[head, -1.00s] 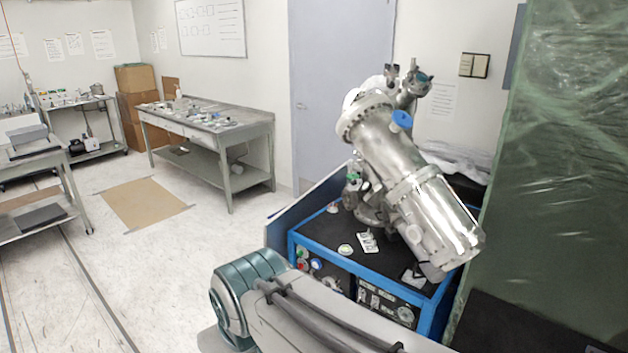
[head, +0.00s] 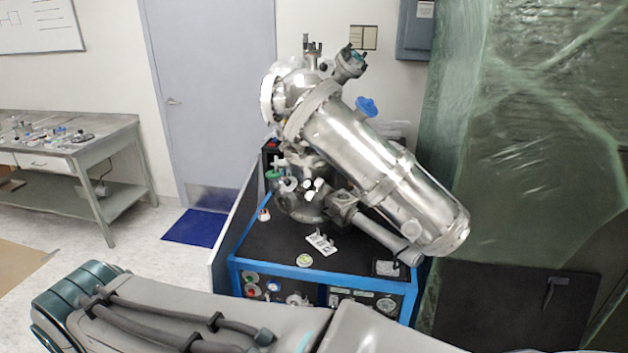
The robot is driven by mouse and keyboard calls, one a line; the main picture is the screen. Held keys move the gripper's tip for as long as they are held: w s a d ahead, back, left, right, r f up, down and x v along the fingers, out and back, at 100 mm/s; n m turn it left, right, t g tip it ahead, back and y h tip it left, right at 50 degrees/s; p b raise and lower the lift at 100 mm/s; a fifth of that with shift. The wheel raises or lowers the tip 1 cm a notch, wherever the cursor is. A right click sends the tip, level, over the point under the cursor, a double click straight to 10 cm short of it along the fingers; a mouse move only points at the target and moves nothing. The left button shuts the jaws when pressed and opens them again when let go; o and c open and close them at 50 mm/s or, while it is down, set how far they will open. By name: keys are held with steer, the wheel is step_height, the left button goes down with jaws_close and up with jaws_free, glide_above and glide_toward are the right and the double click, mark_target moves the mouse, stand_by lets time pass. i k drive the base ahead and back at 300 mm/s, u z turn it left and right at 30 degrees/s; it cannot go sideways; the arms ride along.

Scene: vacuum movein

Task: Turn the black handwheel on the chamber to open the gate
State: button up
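The steel vacuum chamber (head: 362,148) stands on a cart with a black top (head: 275,246) and a blue frame. Its big cylinder leans down to the right. A blue knob (head: 366,106) is on its upper side, and a small green knob (head: 272,175) is at its lower left. I cannot make out a black handwheel on the chamber; it may be hidden or too small to tell. My arm crosses the bottom of the view, in front of the cart. My gripper is not in view.
A green plastic curtain (head: 520,140) hangs close on the right of the cart. A metal workbench (head: 105,140) stands at the left. A blue mat (head: 196,228) lies before the grey door (head: 215,85). Open floor (head: 150,245) shows between bench and cart.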

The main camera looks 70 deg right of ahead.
mark_target(307, 186)
steer(key=z, duration=0.75)
steer(key=i, duration=0.75)
steer(key=z, duration=1)
steer(key=i, duration=0.25)
steer(key=z, duration=0.3)
